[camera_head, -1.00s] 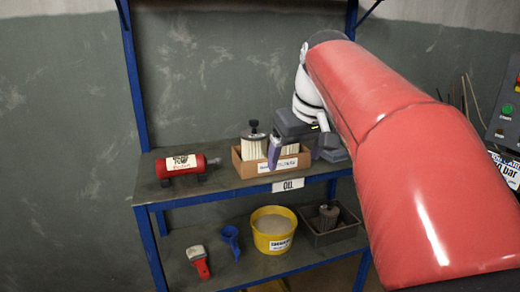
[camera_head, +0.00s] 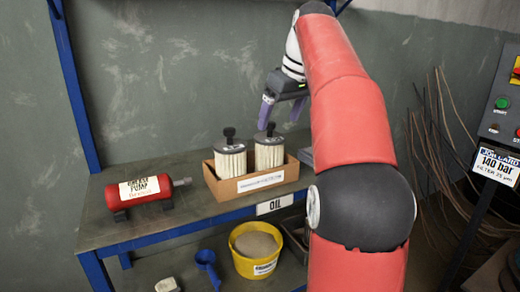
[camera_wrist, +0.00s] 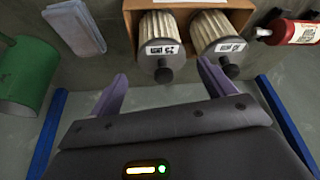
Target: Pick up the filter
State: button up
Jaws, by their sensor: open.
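Two pleated cream filters with grey caps and black knobs stand side by side in a cardboard box (camera_head: 228,193) on the shelf's upper board. The left filter (camera_head: 231,162) and the right filter (camera_head: 268,155) show whole tops in the head view. My gripper (camera_head: 281,115) is open and empty, its purple fingers above the right filter. In the wrist view, my gripper (camera_wrist: 162,72) has its fingers apart, with this same filter (camera_wrist: 160,32) between and beyond them. The other filter (camera_wrist: 215,28) lies just beyond the right finger. No contact with either shows.
A red grease pump (camera_head: 138,193) lies left of the box. The wrist view shows a green container (camera_wrist: 28,75) and folded cloth (camera_wrist: 75,27). A control panel (camera_head: 503,110) stands right.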

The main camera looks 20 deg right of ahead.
aim_at(270, 136)
jog(key=shift+w+f, duration=0.15)
jog(key=shift+w, duration=0.2)
jog(key=b+x, duration=0.3)
jog(key=x, duration=0.4)
jog(key=shift+w+a+f, duration=0.15)
jog(key=shift+w+a, duration=0.05)
jog(key=c, duration=0.9)
